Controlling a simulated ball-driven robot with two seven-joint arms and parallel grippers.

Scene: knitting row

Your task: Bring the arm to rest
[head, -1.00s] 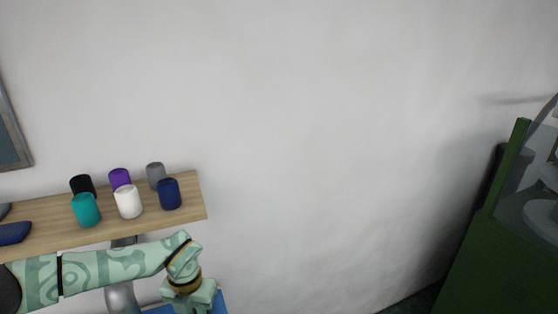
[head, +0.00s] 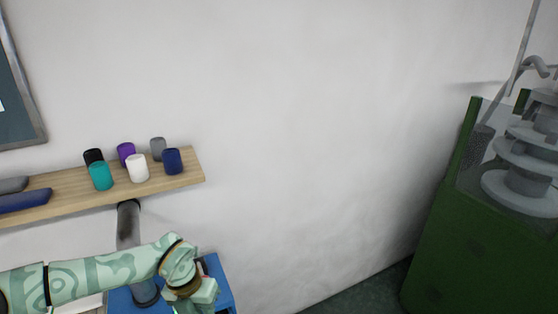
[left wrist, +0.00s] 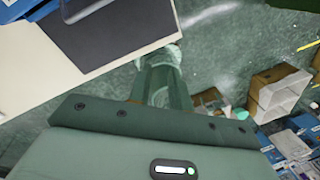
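My left arm, pale green and patterned, comes in from the left in the head view. It bends down at the wrist, and my left gripper (head: 206,293) is at the bottom edge, below the wooden shelf and in front of a blue thing. Its fingers are not clear there. In the left wrist view the green fingers (left wrist: 163,75) are close together in the middle, with nothing seen between them. They point over the grey-green floor (left wrist: 215,55). My right arm and gripper are not in view.
A wooden shelf (head: 60,197) on the wall bears several coloured spools. A green machine (head: 450,235) stands at right. A pale table edge (left wrist: 40,80) is close at left in the left wrist view; boxes (left wrist: 280,93) lie at right. The wall's middle is clear.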

